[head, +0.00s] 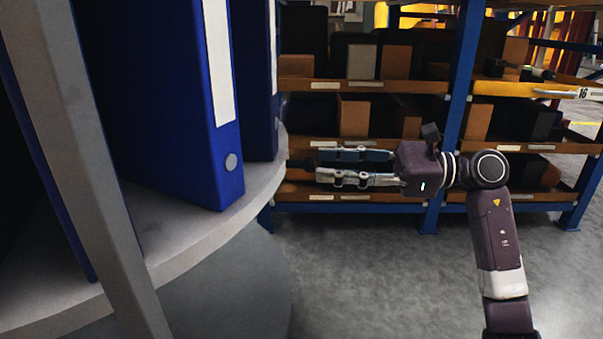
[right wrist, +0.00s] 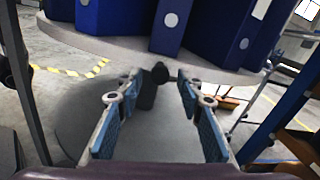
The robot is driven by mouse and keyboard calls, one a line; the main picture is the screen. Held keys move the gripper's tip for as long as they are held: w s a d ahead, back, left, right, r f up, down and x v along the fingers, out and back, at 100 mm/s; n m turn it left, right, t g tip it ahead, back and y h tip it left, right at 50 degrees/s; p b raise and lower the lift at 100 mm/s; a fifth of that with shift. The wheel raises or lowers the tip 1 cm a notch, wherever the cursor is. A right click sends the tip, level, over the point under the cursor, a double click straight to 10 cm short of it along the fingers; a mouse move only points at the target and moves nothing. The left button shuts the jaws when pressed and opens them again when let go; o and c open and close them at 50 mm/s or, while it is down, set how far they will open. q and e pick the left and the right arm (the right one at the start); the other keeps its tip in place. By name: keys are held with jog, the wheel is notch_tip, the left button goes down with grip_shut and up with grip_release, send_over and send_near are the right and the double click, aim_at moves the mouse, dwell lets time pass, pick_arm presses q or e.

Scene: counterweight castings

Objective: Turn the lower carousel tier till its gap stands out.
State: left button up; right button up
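A round grey carousel tier (head: 210,222) carries blue binders (head: 170,100) on the left of the head view. Its rim shows across the top of the right wrist view (right wrist: 120,52), with binders standing on it. No gap between the binders is clear. My right gripper (head: 318,167) is just right of the rim in the head view. In the right wrist view its two fingers (right wrist: 158,84) are spread, with nothing seen held. A small dark knob-like thing (right wrist: 160,72) shows between the fingertips, under the rim; I cannot tell if they touch. My left gripper is out of view.
A grey upright post (head: 85,150) stands in front of the tier. A wider grey disc (head: 235,285) lies below it. A blue-framed rack (head: 455,100) with boxes on its shelves stands behind my right arm. The floor (head: 390,270) before the rack is clear.

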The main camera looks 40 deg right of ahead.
aim_at(302, 159)
jog(key=b+x, duration=0.1)
jog(key=x, duration=0.4)
jog(key=shift+w+a+b, duration=0.25)
jog(key=shift+w+b, duration=0.05)
jog(key=shift+b, duration=0.05)
jog(key=shift+c, duration=0.4)
grip_shut()
